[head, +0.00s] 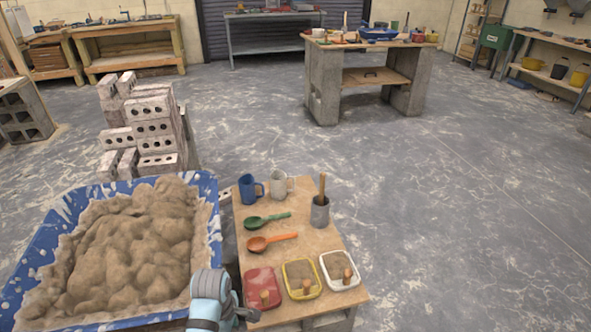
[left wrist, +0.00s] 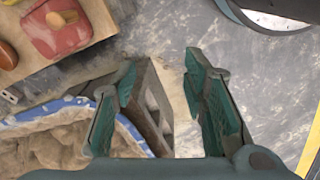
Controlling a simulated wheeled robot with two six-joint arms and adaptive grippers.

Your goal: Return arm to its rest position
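My left arm (head: 208,298) shows at the bottom of the head view, between the blue mortar tub (head: 216,240) and the small table (head: 225,215). In the left wrist view my left gripper (left wrist: 160,63) has its two green-padded fingers spread apart, with nothing between them. It points down toward the grey floor, beside the table and tub. My right arm and gripper are not in view.
The table holds a red container (head: 262,285), a yellow-rimmed one (head: 301,278), a white-rimmed one (head: 340,270), green (head: 267,220) and orange (head: 272,242) scoops, two mugs and a grey cup (head: 320,212). Grey blocks (head: 150,130) stand behind. Floor at right is clear.

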